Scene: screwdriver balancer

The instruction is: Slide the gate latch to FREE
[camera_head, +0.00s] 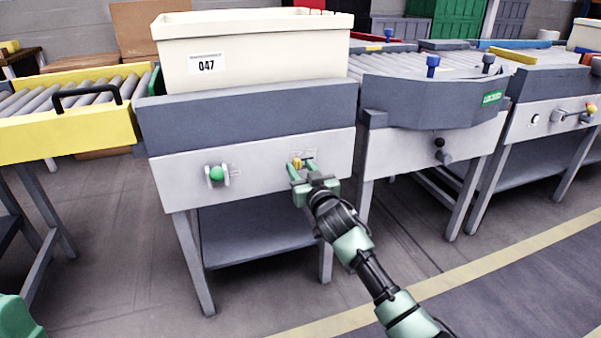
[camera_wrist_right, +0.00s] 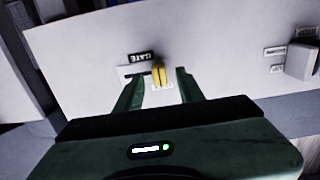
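The gate latch is a small yellow knob (camera_head: 297,162) on the white front panel (camera_head: 255,180) of the middle conveyor station. In the right wrist view the yellow knob (camera_wrist_right: 159,74) sits at one end of a short slot, beside a dark GATE label (camera_wrist_right: 139,57). My right gripper (camera_head: 302,170) reaches up to the panel. In the wrist view its two green fingers (camera_wrist_right: 159,88) are apart, one on each side of the knob, with gaps visible. The FREE marking is not readable. My left gripper does not show.
A cream bin (camera_head: 255,55) labelled 047 stands on the station above the panel. A green button (camera_head: 216,174) is on the panel's left. Roller conveyors flank both sides, the left one with a black handle (camera_head: 88,97). Open floor lies in front.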

